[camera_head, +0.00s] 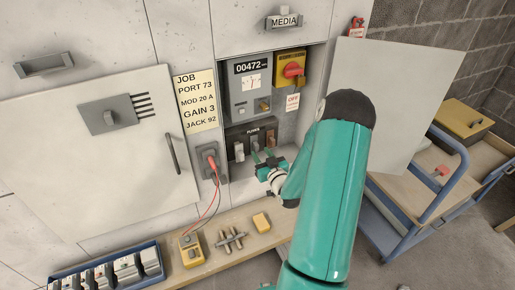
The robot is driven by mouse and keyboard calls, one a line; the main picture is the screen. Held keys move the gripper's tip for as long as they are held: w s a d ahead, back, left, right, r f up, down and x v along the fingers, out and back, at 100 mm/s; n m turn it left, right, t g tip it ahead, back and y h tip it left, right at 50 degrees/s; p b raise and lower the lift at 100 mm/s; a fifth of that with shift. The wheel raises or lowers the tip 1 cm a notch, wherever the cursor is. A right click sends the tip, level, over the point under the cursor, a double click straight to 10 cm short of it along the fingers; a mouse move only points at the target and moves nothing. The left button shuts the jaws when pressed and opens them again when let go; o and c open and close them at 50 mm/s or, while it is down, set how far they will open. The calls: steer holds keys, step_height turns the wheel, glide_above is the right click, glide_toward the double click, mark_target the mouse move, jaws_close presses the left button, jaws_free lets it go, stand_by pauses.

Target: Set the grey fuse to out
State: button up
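A dark fuse panel marked POWER (252,134) sits in the open cabinet bay, below the meter. A light grey fuse handle (238,151) stands at its left end. More small handles stand to its right, partly behind my gripper. My gripper (263,156) is in front of the panel's lower middle and right part, to the right of the light grey handle. Its two teal fingertips look apart, with nothing seen between them. Contact with the panel cannot be told. My teal arm hides the bay's lower right.
A yellow box with a red rotary switch (290,69) is above right, beside the meter (250,84). A grey socket with a red plug (211,163) is at left. A cabinet door (375,95) stands open at right. A wooden ledge (215,262) holds a tester and loose parts.

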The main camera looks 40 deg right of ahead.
mark_target(257, 147)
steer(key=x, duration=0.4)
steer(key=shift+w+d, duration=0.1)
